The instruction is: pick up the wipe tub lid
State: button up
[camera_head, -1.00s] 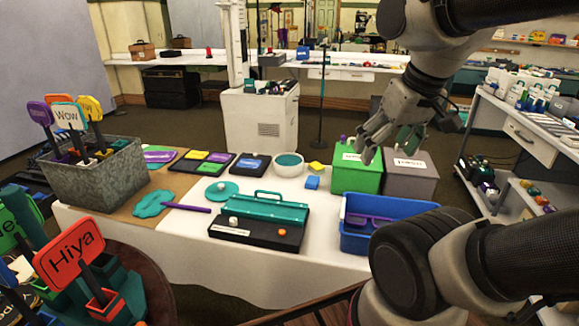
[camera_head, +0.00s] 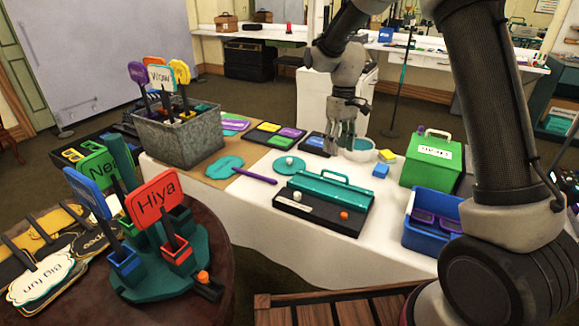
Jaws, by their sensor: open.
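A round teal disc with a small white knob (camera_head: 283,168), which looks like the wipe tub lid, lies flat on the white-covered table. The round white tub (camera_head: 372,154) with teal inside stands farther right and back, partly hidden by my fingers. My gripper (camera_head: 341,146) is open and points down in front of the tub's left side, to the right of and behind the lid. I see nothing between its fingers. I cannot tell its exact height above the table.
A black tray with a teal handled box (camera_head: 322,189) lies just in front of the lid. A purple stick (camera_head: 254,175) lies at its left. A green box (camera_head: 427,165) and blue bin (camera_head: 420,235) stand right. A metal planter of signs (camera_head: 193,138) stands left.

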aim_at(289, 159)
jog(key=w+a+f+n, duration=0.1)
jog(key=w+a+f, duration=0.2)
jog(key=w+f, duration=0.1)
jog(key=w+a+f+n, duration=0.2)
jog(key=w+a+f, duration=0.1)
jog(key=w+f, duration=0.1)
jog(key=w+a+f+n, duration=0.1)
jog(key=w+a+f, duration=0.2)
jog(key=w+f, duration=0.1)
jog(key=shift+w+f+n+y, duration=0.15)
jog(key=shift+w+n+y, duration=0.15)
jog(key=shift+n, duration=0.1)
jog(key=w, duration=0.1)
jog(key=w+a+n, duration=0.1)
jog(key=w, duration=0.1)
jog(key=shift+w+a+t, duration=0.15)
jog(key=shift+t, duration=0.25)
jog(key=w+a+r+n+t+y, duration=0.1)
jog(key=w+a+r+n, duration=0.1)
jog(key=w+r+n, duration=0.15)
jog(key=shift+n, duration=0.25)
jog(key=f, duration=0.7)
jog(key=shift+w+a+f, duration=0.15)
jog(key=shift+a+f, duration=0.05)
jog(key=shift+f, duration=0.2)
grip_shut()
